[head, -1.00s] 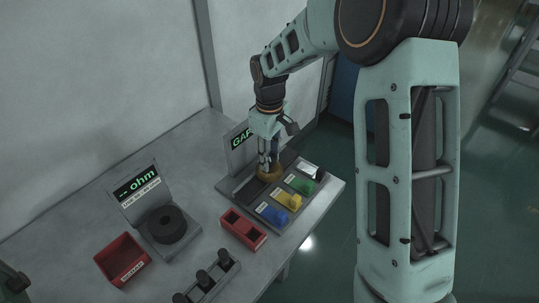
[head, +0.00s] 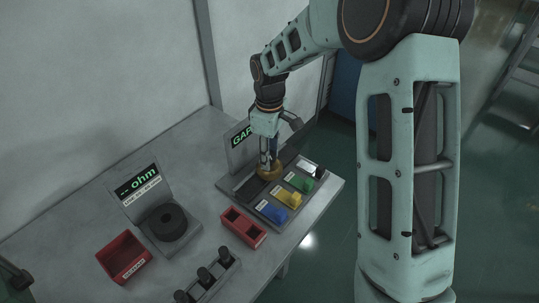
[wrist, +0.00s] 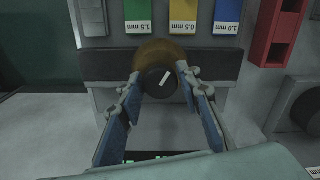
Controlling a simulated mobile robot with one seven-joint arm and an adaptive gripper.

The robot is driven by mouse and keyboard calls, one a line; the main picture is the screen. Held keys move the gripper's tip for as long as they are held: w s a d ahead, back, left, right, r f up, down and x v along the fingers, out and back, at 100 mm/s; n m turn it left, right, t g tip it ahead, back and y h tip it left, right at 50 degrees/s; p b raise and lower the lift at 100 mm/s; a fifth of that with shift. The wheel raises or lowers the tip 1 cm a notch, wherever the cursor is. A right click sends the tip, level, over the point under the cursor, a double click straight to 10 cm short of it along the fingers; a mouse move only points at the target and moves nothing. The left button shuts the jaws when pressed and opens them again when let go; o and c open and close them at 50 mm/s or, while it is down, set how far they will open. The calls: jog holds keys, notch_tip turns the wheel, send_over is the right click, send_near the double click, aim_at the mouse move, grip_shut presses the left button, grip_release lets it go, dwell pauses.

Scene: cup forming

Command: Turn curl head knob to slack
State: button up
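The curl head (wrist: 150,50) is a brass-brown round body in a dark slot of the grey fixture. It also shows in the head view (head: 269,172) under my gripper. Its black knob (wrist: 155,88) faces the wrist camera, and its white pointer line is tilted up to the right. My gripper (wrist: 160,73) has one finger on each side of the knob, with the tips at the knob's level. The fingers look spread, with narrow gaps to the knob; contact cannot be made out. The GAP display (head: 241,135) behind is partly hidden by my gripper.
Green (head: 301,184), yellow (head: 288,199) and blue (head: 273,213) labelled blocks sit close beside the curl head. A red two-slot holder (head: 243,228), a black coil with an ohm display (head: 168,223) and a red bin (head: 124,258) stand leftward. The rear left bench is clear.

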jog(key=shift+o, duration=1.2)
notch_tip(320, 180, up, 12)
